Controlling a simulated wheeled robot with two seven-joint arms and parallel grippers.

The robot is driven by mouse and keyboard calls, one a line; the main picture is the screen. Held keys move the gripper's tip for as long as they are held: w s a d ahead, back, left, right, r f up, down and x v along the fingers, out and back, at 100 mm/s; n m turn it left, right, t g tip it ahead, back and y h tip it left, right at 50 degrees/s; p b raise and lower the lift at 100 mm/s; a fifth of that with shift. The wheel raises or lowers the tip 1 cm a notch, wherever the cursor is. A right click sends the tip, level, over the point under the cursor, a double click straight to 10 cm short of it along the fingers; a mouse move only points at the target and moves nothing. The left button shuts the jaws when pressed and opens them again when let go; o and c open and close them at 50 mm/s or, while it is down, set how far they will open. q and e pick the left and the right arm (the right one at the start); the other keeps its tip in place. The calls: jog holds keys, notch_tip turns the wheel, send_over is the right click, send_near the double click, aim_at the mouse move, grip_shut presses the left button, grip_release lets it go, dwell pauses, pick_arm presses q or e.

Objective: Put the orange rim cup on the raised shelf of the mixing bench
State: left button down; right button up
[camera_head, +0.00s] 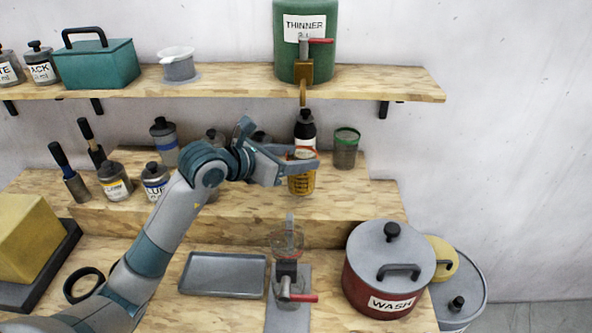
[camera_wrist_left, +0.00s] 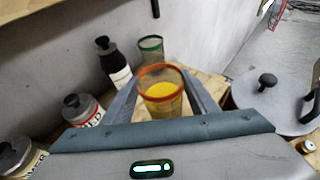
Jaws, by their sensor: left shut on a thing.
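The orange rim cup (camera_head: 301,184) is see-through and holds yellow-orange liquid. My left gripper (camera_head: 300,163) is shut around its upper part, and the cup is upright. In the left wrist view the cup (camera_wrist_left: 161,98) sits between the two fingers, its orange rim facing the camera. The cup is over the raised shelf (camera_head: 240,206) of the mixing bench, near its right part. I cannot tell whether its base touches the wood. My right gripper is not in view.
A black-capped bottle (camera_head: 305,130) stands just behind the cup, and a green rim cup (camera_head: 346,148) to its right. Several paint jars (camera_head: 114,182) stand to the left. Below are a grey tray (camera_head: 223,274), a red-handled stand (camera_head: 287,270) and a red WASH pot (camera_head: 375,283).

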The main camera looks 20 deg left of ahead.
pick_arm(q)
jog(key=shift+f+b, duration=0.85)
jog(key=shift+f, duration=0.9)
jog(key=c, duration=0.7)
grip_release()
jog(key=shift+f, duration=0.15)
jog(key=shift+r, duration=0.2)
jog(key=shift+s+a, duration=0.15)
jog(key=shift+s, duration=0.05)
jog(key=shift+b+v, duration=1.85)
jog(key=shift+v, duration=3.95)
